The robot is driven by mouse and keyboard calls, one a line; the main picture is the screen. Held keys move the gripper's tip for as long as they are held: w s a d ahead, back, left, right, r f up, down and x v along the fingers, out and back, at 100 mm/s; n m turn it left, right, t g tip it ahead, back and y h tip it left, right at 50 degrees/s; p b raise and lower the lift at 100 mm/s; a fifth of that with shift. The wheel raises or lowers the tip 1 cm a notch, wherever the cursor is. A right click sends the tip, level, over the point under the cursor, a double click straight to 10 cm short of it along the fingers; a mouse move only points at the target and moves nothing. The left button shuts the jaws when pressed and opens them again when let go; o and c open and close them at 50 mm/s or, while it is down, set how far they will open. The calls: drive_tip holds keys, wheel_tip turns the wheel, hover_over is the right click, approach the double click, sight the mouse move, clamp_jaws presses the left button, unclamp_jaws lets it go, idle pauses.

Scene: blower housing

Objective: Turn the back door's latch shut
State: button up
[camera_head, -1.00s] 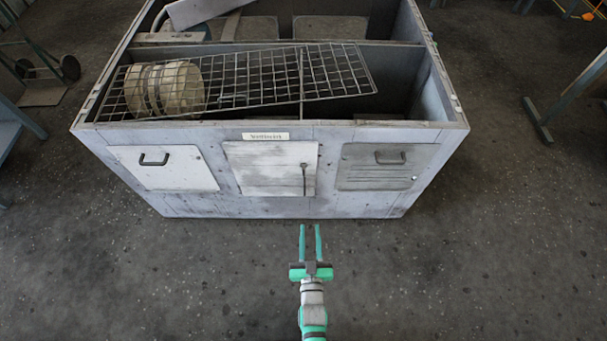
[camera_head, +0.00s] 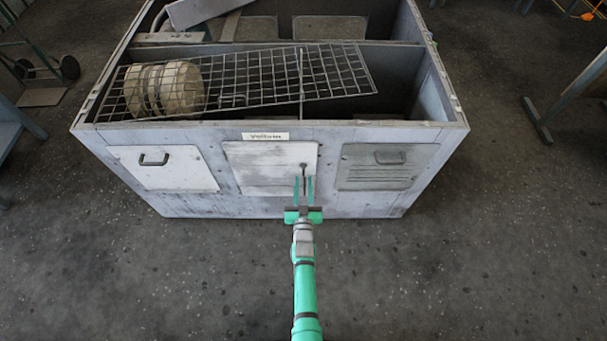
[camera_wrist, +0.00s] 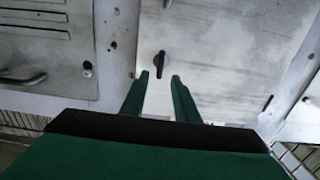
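The pale middle door (camera_head: 262,165) sits closed-looking in the near wall of the grey housing, under a small label. Its dark latch (camera_head: 304,168) is near the door's right side and stands about upright, long side up and down. In the wrist view the latch (camera_wrist: 161,65) shows as a small dark lever on the pale panel, just beyond and between the fingertips. My gripper (camera_head: 303,180) is open and empty, pointing at the door just below the latch. Its two fingers (camera_wrist: 160,78) stand apart either side of the latch's line; I cannot tell whether they touch it.
A left door (camera_head: 164,167) and a louvred right door (camera_head: 388,166) with handles flank the middle one. The housing (camera_head: 180,205) is open on top, with a wire grate (camera_head: 270,78) over a round drum-like part (camera_head: 180,88). The floor in front is clear.

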sight(304, 172)
drive_tip(key=shift+w, duration=2.25)
drive_tip(key=shift+c, duration=0.3)
clamp_jaws()
